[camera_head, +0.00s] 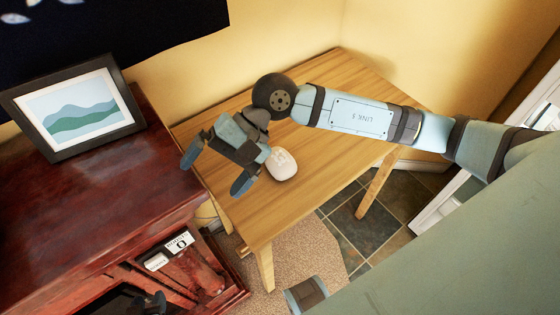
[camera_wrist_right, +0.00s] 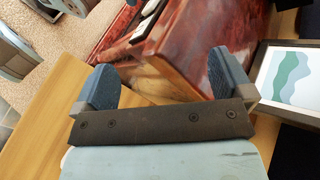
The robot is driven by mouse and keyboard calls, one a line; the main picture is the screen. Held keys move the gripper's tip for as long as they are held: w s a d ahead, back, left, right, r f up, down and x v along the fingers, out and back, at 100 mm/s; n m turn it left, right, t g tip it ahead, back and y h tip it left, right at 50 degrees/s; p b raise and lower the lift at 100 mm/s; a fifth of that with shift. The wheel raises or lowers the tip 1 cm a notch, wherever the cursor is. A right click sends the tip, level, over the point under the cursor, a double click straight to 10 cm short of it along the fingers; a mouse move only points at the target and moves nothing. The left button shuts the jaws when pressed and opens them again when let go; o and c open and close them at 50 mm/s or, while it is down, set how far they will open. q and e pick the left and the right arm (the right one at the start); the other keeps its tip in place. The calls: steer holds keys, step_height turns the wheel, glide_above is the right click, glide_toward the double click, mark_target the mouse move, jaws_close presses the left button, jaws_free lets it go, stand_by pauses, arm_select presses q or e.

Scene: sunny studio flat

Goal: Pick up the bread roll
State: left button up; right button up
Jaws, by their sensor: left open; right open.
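A small pale, rounded object (camera_head: 281,164) lies on the wooden table (camera_head: 300,200). It is the only thing I see on the tabletop, but I cannot tell for sure that it is the bread roll. My right gripper (camera_head: 215,170) is open over the table's left end, just left of the pale object, with its fingers pointing away from it. In the right wrist view the open gripper (camera_wrist_right: 165,75) has nothing between its fingers, and the pale object is not visible there.
A dark red wooden cabinet (camera_head: 90,220) stands left of the table, bearing a framed landscape picture (camera_head: 80,108). It also shows in the right wrist view (camera_wrist_right: 185,60). Yellow walls (camera_head: 290,40) bound the table's back. The rest of the tabletop is clear.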

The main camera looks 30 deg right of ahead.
steer(key=w+d+f+n+t+h, duration=0.1)
steer(key=w+d+f+n+h, duration=0.25)
steer(key=d+h, duration=0.35)
steer(key=n+t+h, duration=0.1)
steer(key=n+h, duration=0.1)
steer(key=h, duration=0.2)
glide_above(280, 157)
steer(key=f, duration=0.8)
steer(key=shift+a+f, duration=0.2)
steer(key=shift+f, duration=0.2)
steer(key=f, duration=0.5)
steer(key=shift+d+f, duration=0.2)
steer(key=shift+f, duration=0.1)
steer(key=c, duration=1)
